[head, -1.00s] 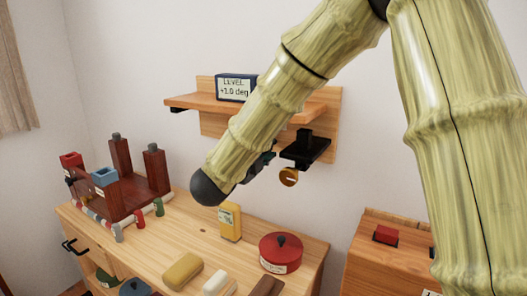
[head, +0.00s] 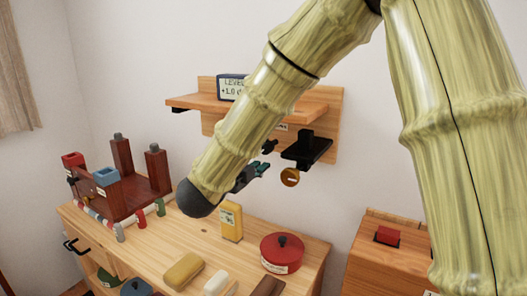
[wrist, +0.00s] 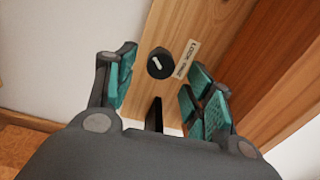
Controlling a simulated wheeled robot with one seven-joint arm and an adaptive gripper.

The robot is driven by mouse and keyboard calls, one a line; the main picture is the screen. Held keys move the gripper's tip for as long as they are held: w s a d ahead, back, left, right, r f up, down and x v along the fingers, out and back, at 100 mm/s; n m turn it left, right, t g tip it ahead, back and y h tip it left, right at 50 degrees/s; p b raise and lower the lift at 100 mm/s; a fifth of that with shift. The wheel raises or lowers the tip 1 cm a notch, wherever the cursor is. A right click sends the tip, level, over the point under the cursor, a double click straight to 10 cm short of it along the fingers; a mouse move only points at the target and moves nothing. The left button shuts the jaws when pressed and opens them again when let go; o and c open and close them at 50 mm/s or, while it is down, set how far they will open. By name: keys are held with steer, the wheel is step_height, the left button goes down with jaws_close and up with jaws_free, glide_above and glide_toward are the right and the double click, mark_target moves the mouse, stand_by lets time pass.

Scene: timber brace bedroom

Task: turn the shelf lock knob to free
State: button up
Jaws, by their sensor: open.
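The lock knob (wrist: 160,63) is black and round with a white pointer mark. It sits on a wooden face of the shelf, beside a label (wrist: 187,58) that seems to read LOCK and FREE. The pointer lies slanted; which word it indicates I cannot tell. In the head view a small dark shape under the shelf (head: 185,102) looks like the knob (head: 269,147). My gripper (wrist: 163,82) is open, with teal-padded fingers on either side of the knob's line in the wrist view and apparently no contact. In the head view my gripper (head: 258,172) is below the knob, partly hidden by my arm.
A level display (head: 231,87) reading about +1.0 stands on the shelf. A black bracket (head: 307,150) with a hanging brass disc (head: 290,177) is right of my gripper. Below, the cabinet top (head: 205,236) holds a yellow box (head: 231,221), a red pot (head: 282,253) and other items.

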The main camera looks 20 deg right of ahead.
steer(key=v, duration=0.7)
steer(key=shift+s+a, duration=0.25)
